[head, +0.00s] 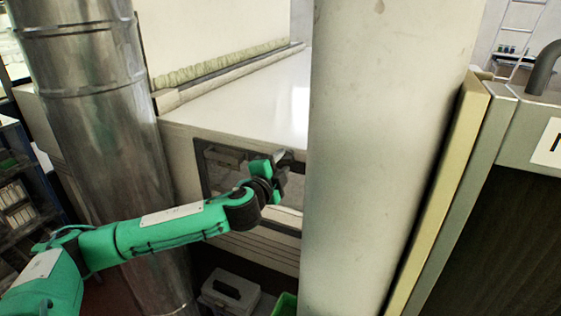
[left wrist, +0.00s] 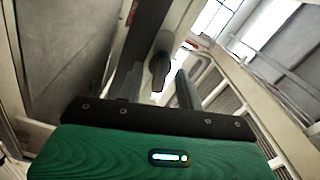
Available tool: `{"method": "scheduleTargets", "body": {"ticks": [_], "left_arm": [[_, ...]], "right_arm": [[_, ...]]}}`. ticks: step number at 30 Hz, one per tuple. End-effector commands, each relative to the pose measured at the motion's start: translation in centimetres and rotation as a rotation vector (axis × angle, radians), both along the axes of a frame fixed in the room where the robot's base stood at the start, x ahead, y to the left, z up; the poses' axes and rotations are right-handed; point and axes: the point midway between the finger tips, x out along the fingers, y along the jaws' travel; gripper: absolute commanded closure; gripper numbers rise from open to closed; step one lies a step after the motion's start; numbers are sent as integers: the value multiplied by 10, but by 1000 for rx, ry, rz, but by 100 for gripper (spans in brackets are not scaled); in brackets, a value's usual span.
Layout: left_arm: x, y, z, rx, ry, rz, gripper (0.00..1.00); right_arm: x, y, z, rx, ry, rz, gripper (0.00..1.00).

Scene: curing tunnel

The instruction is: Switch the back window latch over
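The window (head: 225,157) is a dark-framed pane in the side of the white tunnel housing (head: 200,128). My left gripper (head: 283,160) is up against the window's right part in the head view, close to the pale pillar. In the left wrist view, a dark, rounded latch handle (left wrist: 159,68) stands out from the frame ahead. My left gripper (left wrist: 158,92) is open there, with one grey finger on each side of the handle. I cannot tell whether either finger touches it. In the head view the latch cannot be made out behind the gripper. My right gripper is not in view.
A thick pale pillar (head: 385,150) stands just right of my left gripper and hides the housing's right part. A shiny metal duct (head: 90,105) rises behind my left arm. A grey toolbox (head: 230,296) and a green bin (head: 286,304) are below the window.

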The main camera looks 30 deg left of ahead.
Motion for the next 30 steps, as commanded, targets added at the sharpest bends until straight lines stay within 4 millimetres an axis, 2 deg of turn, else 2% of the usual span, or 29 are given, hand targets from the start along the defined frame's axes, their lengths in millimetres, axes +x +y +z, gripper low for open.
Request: {"method": "scheduleTargets", "body": {"ticks": [7, 8, 13, 20, 30], "left_arm": [[1, 0, 0, 0, 0, 0, 64], [1, 0, 0, 0, 0, 0, 68], [1, 0, 0, 0, 0, 0, 100], [1, 0, 0, 27, 2, 0, 100], [1, 0, 0, 254, 18, 0, 100]], "right_arm": [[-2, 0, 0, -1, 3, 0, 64], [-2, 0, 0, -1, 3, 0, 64], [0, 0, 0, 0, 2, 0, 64], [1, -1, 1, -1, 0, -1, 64], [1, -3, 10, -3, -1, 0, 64]]}}
